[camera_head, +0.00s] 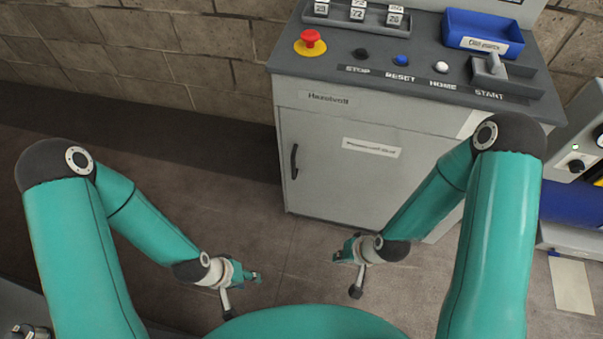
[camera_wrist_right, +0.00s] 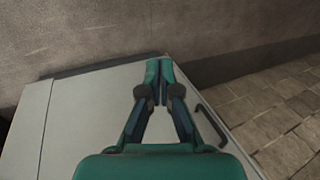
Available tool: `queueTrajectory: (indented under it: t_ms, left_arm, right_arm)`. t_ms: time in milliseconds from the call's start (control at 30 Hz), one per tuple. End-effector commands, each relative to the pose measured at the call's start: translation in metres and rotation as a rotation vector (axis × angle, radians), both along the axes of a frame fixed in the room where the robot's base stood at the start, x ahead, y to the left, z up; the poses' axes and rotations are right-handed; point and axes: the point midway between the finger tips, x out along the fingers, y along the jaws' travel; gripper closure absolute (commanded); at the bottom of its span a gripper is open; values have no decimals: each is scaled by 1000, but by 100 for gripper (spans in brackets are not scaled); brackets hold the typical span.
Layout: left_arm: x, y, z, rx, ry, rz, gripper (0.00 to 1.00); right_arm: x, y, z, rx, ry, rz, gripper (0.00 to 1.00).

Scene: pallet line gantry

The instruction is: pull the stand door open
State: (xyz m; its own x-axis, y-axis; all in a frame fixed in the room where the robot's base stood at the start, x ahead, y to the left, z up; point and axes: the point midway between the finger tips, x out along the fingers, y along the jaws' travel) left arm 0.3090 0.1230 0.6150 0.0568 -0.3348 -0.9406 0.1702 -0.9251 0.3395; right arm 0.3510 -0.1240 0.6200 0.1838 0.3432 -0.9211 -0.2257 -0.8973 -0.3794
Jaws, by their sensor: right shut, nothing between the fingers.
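The grey stand has a light grey door (camera_head: 345,185) on its front, with a black vertical handle (camera_head: 294,161) at the door's left edge. The door looks closed. In the right wrist view the door (camera_wrist_right: 85,115) fills the lower left, and the handle (camera_wrist_right: 211,127) lies to the right of the fingers. My right gripper (camera_head: 338,258) is in front of the stand, below and right of the handle, apart from it. Its fingers (camera_wrist_right: 159,65) are shut and empty. My left gripper (camera_head: 258,277) hangs low, left of the stand, apart from the handle; its fingers are too small to judge.
The stand's top carries a red emergency button (camera_head: 310,42), smaller buttons, a blue bin (camera_head: 482,35) and a grey tray. A brick wall (camera_head: 170,60) stands behind. The floor (camera_head: 190,165) left of the stand is clear. Other equipment (camera_head: 575,165) stands at the right.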

Motion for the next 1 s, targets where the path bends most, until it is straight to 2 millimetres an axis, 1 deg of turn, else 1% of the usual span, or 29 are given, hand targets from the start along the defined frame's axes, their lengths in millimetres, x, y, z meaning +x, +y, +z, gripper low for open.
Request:
queueTrajectory:
  t_ms: [33, 67, 100, 167, 200, 267, 300, 367, 400, 467, 500, 600, 733, 833, 900, 1000]
  left_arm:
    - [0, 0, -32, 0, 1, 0, 60]
    - [0, 0, -43, 0, 1, 0, 60]
    - [0, 0, -59, 0, 1, 0, 60]
    - [0, 0, -84, 0, 1, 0, 60]
    - [0, 0, -101, 0, 1, 0, 60]
    - [0, 0, -127, 0, 1, 0, 60]
    - [0, 0, -143, 0, 1, 1, 60]
    - [0, 0, -168, 0, 1, 0, 60]
    - [0, 0, -184, 0, 1, 0, 60]
    - [0, 0, -208, 0, 1, 0, 60]
    - [0, 0, -224, 0, 1, 0, 60]
    - [0, 0, -260, 0, 1, 0, 60]
    - [0, 0, -296, 0, 1, 0, 60]
    - [0, 0, -312, 0, 1, 0, 60]
    - [0, 0, -319, 0, 0, 0, 60]
    - [0, 0, -324, 0, 0, 0, 60]
  right_arm:
    - [20, -1, -28, 14, -49, -42, 100]
    - [32, -2, -36, 26, -78, -71, 100]
    - [49, -2, -47, 47, -121, -111, 100]
    - [78, -3, -61, 89, -190, -175, 100]
    - [97, -3, -69, 125, -238, -217, 100]
    - [125, -3, -78, 188, -309, -277, 100]
    - [141, -3, -83, 235, -351, -315, 100]
    - [165, -2, -88, 314, -412, -364, 100]
    - [180, -1, -90, 370, -448, -393, 100]
    - [199, 0, -92, 462, -496, -428, 100]
    - [211, 1, -92, 526, -523, -445, 100]
    - [232, 4, -90, 685, -569, -473, 100]
    - [247, 8, -84, 863, -587, -473, 100]
    - [251, 10, -79, 959, -583, -463, 100]
    - [253, 11, -76, 1004, -576, -455, 100]
    - [254, 13, -72, 1042, -567, -449, 100]
